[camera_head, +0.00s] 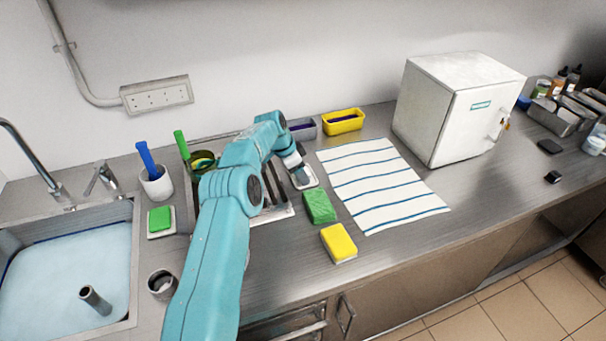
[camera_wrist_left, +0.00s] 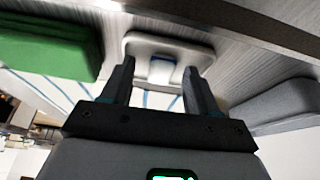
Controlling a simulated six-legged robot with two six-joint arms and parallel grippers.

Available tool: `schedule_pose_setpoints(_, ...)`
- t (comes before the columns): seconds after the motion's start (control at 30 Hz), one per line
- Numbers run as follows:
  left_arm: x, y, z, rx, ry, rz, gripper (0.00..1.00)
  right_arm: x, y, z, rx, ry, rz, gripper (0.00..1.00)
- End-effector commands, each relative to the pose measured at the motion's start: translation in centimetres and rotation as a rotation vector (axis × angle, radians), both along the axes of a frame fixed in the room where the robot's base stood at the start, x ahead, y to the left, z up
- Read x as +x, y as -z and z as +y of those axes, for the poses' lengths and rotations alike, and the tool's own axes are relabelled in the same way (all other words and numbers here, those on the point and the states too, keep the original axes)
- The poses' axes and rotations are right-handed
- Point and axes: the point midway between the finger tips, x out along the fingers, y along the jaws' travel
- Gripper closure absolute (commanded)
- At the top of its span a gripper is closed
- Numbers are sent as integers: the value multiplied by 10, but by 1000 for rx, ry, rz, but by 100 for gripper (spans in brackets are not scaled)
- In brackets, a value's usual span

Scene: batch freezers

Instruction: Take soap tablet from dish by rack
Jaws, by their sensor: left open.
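A small pale dish (camera_head: 308,181) lies beside the rack (camera_head: 276,216), partly hidden by my left gripper (camera_head: 299,168). In the left wrist view the white, rounded dish (camera_wrist_left: 138,43) is just ahead of my left gripper (camera_wrist_left: 159,66). A pale tablet with blue edging (camera_wrist_left: 162,70) shows at the dish, between the two fingers. The fingers are apart, one on each side of it, and I cannot tell whether they touch it. My left arm hides much of the rack. My right gripper is not in view.
A green sponge (camera_head: 319,207) and a yellow sponge (camera_head: 339,243) lie near the striped cloth (camera_head: 380,184). Yellow (camera_head: 343,121) and grey (camera_head: 302,129) tubs stand behind. A white freezer (camera_head: 455,108) stands right; the sink (camera_head: 70,270) and green soap (camera_head: 160,218) are left.

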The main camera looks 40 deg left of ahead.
Motion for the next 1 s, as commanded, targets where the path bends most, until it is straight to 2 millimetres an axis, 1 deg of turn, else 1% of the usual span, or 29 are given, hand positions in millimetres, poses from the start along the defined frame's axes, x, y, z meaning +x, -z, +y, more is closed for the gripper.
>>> schedule_pose_setpoints(0.07,0,0,0,0,0,0,40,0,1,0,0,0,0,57)
schedule_pose_setpoints(0.1,0,0,0,0,0,0,47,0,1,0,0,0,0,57)
schedule_pose_setpoints(0.17,0,0,0,0,0,0,66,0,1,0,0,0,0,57)
schedule_pose_setpoints(0.2,0,0,0,0,0,1,80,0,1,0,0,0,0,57)
schedule_pose_setpoints(0.27,0,0,0,0,0,1,99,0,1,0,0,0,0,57)
schedule_pose_setpoints(0.53,0,-1,0,-1,0,0,100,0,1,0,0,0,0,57)
schedule_pose_setpoints(0.63,0,-8,0,2,0,-2,100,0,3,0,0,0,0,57)
schedule_pose_setpoints(0.73,0,-25,0,3,0,-4,100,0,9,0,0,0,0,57)
schedule_pose_setpoints(0.87,0,-57,0,2,-1,-4,100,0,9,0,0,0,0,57)
schedule_pose_setpoints(0.9,1,-67,0,2,0,-4,100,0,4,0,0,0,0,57)
schedule_pose_setpoints(0.97,0,-78,0,1,0,-3,100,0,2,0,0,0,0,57)
schedule_pose_setpoints(1.0,0,-87,0,1,1,-1,100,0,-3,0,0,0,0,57)
